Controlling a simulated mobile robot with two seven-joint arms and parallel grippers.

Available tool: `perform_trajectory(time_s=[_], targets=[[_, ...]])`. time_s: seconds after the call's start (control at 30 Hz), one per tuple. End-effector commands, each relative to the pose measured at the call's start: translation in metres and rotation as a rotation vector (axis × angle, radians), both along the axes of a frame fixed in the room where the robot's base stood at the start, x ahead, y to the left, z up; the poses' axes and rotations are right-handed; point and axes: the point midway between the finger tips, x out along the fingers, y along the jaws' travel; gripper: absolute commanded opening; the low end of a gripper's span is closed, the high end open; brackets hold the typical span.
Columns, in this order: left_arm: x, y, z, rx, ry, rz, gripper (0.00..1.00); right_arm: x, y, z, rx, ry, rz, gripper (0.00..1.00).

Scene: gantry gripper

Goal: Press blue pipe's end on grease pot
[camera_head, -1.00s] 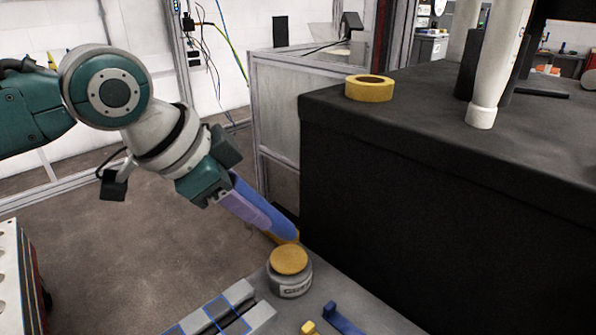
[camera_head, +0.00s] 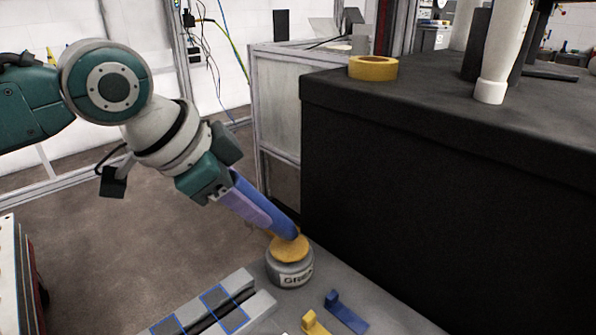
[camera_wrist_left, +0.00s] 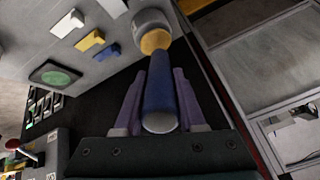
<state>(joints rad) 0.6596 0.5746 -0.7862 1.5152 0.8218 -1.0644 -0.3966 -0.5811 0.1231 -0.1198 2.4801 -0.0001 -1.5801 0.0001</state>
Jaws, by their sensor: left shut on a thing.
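My left gripper (camera_head: 262,213) is shut on the blue pipe (camera_head: 268,204), its lavender fingers on either side. The pipe slants down to the right. The grey grease pot (camera_head: 290,276), labelled "GRE…", stands upright on the grey bench with orange-yellow grease (camera_head: 291,250) on top. The pipe's lower end overlaps the grease and appears to touch it; exact contact depth cannot be told. In the left wrist view, the pipe (camera_wrist_left: 161,92) runs between the fingers (camera_wrist_left: 163,80), its far end meeting the grease (camera_wrist_left: 154,41) on the pot (camera_wrist_left: 149,22). My right gripper is out of view.
Grey blocks with blue outlines (camera_head: 222,304) lie left of the pot. A blue piece (camera_head: 345,312) and yellow piece (camera_head: 313,324) lie in front. A large black box (camera_head: 430,190) rises behind at the right, with a yellow tape roll (camera_head: 373,69) on top.

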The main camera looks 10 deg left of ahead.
Motion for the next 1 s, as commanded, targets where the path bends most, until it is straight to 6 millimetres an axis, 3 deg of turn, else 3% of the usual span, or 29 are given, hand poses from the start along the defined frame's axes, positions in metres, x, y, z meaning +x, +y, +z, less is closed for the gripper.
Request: perform_trajectory(time_s=[1.0], targets=[[0.000, 0.000, -0.012, -0.001, -0.001, 0.000, 0.00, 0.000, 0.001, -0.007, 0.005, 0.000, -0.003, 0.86]])
